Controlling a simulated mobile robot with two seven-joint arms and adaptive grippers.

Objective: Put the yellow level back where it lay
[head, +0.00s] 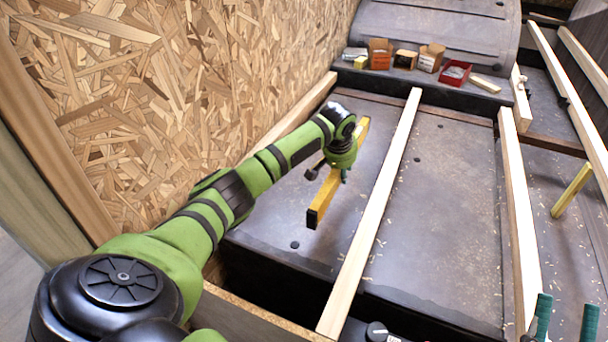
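The yellow level (326,196) is a long bar with a dark near end, in the bay between the chipboard wall and the first pale batten. My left gripper (333,171) is at its middle, with a finger showing on each side, and appears shut on it. The wrist hides part of the bar. The level looks slightly above the dark floor panel, but the gap is hard to judge. My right gripper (566,310) shows only as two green fingertips at the lower right corner, apart, with nothing seen between them.
Pale battens (378,225) run lengthwise over the dark floor (452,205). Small boxes and a red tray (455,73) line a ledge before the black wheel arch (435,30). Another yellow bar (571,191) lies in the right bay. The bay right of the first batten is clear except for shavings.

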